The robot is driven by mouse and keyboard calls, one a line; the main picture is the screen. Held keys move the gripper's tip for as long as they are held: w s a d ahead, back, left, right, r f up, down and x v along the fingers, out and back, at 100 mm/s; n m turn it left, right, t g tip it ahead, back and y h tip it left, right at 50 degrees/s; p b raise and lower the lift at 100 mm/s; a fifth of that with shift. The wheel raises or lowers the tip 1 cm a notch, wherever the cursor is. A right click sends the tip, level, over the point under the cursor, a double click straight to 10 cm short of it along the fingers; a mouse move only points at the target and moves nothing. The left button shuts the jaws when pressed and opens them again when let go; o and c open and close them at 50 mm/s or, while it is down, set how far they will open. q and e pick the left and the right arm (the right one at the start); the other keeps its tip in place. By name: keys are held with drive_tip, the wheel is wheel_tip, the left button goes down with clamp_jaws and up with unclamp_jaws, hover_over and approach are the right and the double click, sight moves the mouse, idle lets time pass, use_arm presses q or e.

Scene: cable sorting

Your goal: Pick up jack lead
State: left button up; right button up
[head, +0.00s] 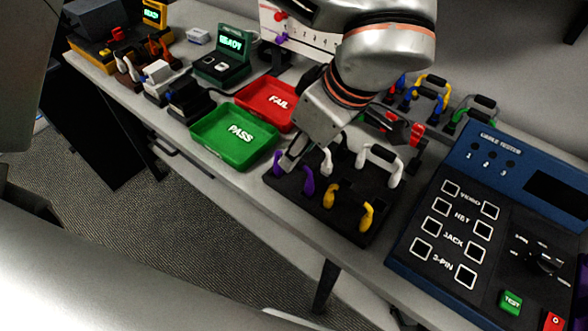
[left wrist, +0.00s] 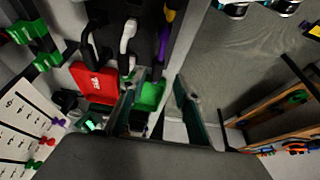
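Several leads with coloured plugs stand in a dark rack (head: 318,205) on the table: a purple lead (head: 307,183), a yellow lead (head: 349,203) and white leads (head: 381,164). No lead is labelled, so I cannot tell which is the jack lead. My left gripper (head: 291,158) is over the rack's left end, close to the purple lead. In the left wrist view its fingers (left wrist: 158,100) are apart with nothing between them. The purple lead (left wrist: 165,42), a white lead (left wrist: 127,45) and a black lead (left wrist: 94,48) show ahead. My right gripper is not in view.
A green PASS tray (head: 222,152) and a red FAIL tray (head: 254,103) lie left of the rack. A blue cable tester (head: 428,243) with a JACK label stands right. More leads (head: 430,95) stand behind. Small devices, one reading READY (head: 230,48), fill the far left.

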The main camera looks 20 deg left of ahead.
use_arm(q)
drive_tip(key=x, duration=0.5)
drive_tip(key=shift+w+d, duration=0.1)
drive_tip(key=shift+w, duration=0.15)
clamp_jaws()
drive_tip(key=shift+r, duration=0.1)
drive_tip(key=shift+r, duration=0.1)
wheel_tip(320, 180, up, 23)
drive_tip(key=p, duration=0.6)
drive_tip(key=shift+p, duration=0.3)
drive_tip(key=shift+f, duration=0.25)
